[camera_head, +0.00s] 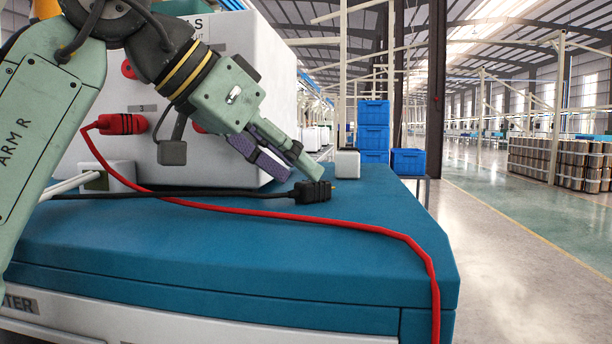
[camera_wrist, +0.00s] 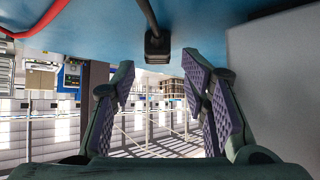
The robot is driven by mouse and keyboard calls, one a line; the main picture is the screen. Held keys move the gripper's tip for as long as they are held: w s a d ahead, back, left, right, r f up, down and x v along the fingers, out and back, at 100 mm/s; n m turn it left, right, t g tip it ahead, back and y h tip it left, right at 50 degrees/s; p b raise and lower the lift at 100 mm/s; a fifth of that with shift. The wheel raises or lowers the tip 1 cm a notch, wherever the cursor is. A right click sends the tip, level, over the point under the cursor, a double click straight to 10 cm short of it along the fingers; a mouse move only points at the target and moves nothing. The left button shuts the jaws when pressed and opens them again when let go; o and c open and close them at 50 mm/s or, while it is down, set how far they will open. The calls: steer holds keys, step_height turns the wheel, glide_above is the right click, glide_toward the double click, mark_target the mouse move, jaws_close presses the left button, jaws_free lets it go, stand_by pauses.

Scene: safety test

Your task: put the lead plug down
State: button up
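A black lead plug (camera_head: 312,191) lies on the blue bench top (camera_head: 230,250), with its black cable running left. A small brass-coloured tip shows at its right end. The plug also shows in the wrist view (camera_wrist: 157,45), lined up with the gap between the fingers. My gripper (camera_head: 303,172) slants down just above and behind the plug in the head view. In the wrist view my gripper's two purple-padded fingers (camera_wrist: 160,76) are spread wide, with nothing between the pads. The plug appears apart from both fingers.
A pale box (camera_head: 225,100) stands on the bench behind my arm, with a red plug (camera_head: 120,124) in its front. A red cable (camera_head: 340,226) crosses the bench and hangs over the right edge. A small white block (camera_head: 347,164) stands near the far edge. The front bench top is mostly clear.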

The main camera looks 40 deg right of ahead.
steer(key=v, duration=0.9)
steer(key=shift+r, duration=0.2)
steer(key=shift+s, duration=0.1)
